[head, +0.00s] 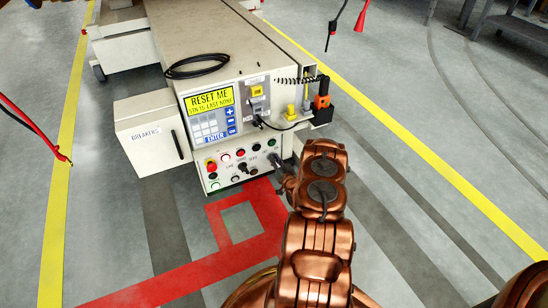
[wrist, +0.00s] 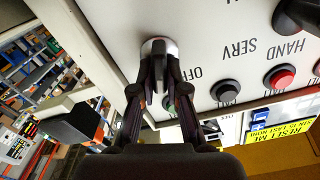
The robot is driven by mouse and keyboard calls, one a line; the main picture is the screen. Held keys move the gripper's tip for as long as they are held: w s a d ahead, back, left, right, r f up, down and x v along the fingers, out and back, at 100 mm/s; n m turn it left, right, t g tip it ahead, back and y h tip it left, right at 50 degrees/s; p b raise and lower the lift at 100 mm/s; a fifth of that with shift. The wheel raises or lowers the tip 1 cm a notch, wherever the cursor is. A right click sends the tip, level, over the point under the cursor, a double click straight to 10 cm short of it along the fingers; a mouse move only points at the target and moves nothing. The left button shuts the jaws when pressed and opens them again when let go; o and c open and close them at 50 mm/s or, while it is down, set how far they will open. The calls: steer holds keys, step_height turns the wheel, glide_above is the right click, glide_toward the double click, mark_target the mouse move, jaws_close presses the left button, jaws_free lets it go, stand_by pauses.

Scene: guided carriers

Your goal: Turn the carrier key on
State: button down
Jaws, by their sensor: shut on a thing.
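The carrier key (wrist: 159,47) sits in a round metal lock on the white panel (wrist: 215,35) in the wrist view, near the word OFF. My gripper (wrist: 160,82) is shut on the key, one dark finger on each side of it. In the head view my gripper (head: 279,164) reaches the lower right corner of the carrier's (head: 214,122) front panel. There it hides the key.
Buttons and a black selector (head: 242,167) lie left of my gripper. Above are a keypad with a yellow RESET ME display (head: 209,100) and an orange-black connector (head: 321,92). A breaker box (head: 152,133) juts out at left.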

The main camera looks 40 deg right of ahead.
steer(key=shift+m+p, duration=0.3)
steer(key=shift+m, duration=0.9)
steer(key=shift+d, duration=0.1)
steer(key=c, duration=1.2)
jaws_free()
steer(key=shift+v, duration=6)
